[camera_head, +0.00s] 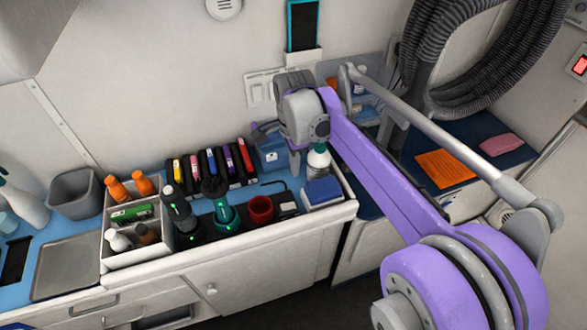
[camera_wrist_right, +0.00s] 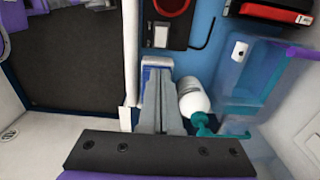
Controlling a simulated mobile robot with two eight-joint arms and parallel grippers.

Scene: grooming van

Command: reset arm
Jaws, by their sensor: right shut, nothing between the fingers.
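My right arm (camera_head: 380,160), with purple links, reaches from the lower right across the head view to the back of the counter. My right gripper (camera_head: 297,165) points down over the counter's right end, partly hidden by its own wrist. In the right wrist view the right gripper's (camera_wrist_right: 158,75) grey fingers are together, with nothing between them. They are beside a white bottle with a teal pump (camera_wrist_right: 194,100) and over a blue block (camera_wrist_right: 157,62). I cannot tell whether they touch either. My left gripper is in neither view.
The counter holds a blue container (camera_head: 271,153), a red cup (camera_head: 260,209), a teal holder (camera_head: 225,217), a row of clippers (camera_head: 210,168) and a white caddy (camera_head: 137,255) of bottles. A grey hose (camera_head: 420,45) hangs at upper right. An orange mat (camera_head: 445,168) lies below it.

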